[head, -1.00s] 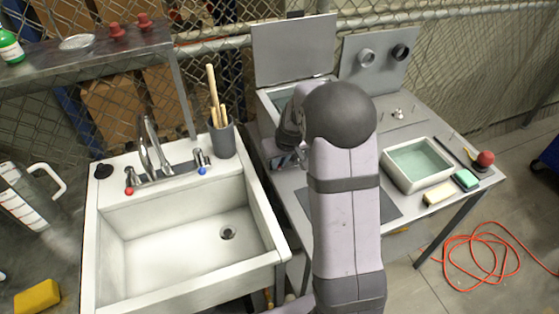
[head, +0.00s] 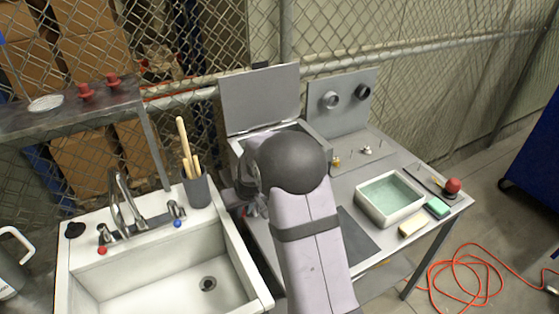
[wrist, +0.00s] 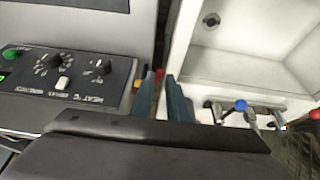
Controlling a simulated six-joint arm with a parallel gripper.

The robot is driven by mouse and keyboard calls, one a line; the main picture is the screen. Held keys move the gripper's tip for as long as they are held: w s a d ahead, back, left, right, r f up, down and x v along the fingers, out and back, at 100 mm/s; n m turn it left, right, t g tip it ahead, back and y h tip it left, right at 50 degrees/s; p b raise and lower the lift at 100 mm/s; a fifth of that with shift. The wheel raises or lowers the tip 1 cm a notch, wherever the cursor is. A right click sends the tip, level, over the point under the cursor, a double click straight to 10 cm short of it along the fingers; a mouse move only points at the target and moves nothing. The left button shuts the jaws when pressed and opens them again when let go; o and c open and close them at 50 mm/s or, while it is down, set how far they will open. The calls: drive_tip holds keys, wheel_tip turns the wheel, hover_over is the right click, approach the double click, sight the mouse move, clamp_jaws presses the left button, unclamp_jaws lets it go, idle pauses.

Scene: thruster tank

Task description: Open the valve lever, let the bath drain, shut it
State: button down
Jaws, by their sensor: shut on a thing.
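The bath (head: 318,128) is a grey metal tank with its lid (head: 262,98) raised, on the bench in the head view. In the wrist view its front panel (wrist: 70,75) with knobs and a green light is at the left. My gripper (wrist: 163,75) is beside the panel, with its two blue-grey fingers close around a small red piece (wrist: 160,80), which looks like the valve lever's handle. The rest of the lever and the valve is hidden. In the head view my arm covers most of the bath's front, and the gripper (head: 251,210) shows only partly at its left.
A white sink (head: 150,285) with taps stands left of the bench; it also shows in the wrist view (wrist: 240,60). A grey cup (head: 197,190) of wooden-handled tools stands on its rim. A white tray of greenish liquid (head: 362,207), sponges and a red knob (head: 452,185) are right of my arm.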

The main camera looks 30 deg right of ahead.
drive_tip(key=shift+s+a+f, duration=0.1)
drive_tip(key=shift+a+f, duration=0.1)
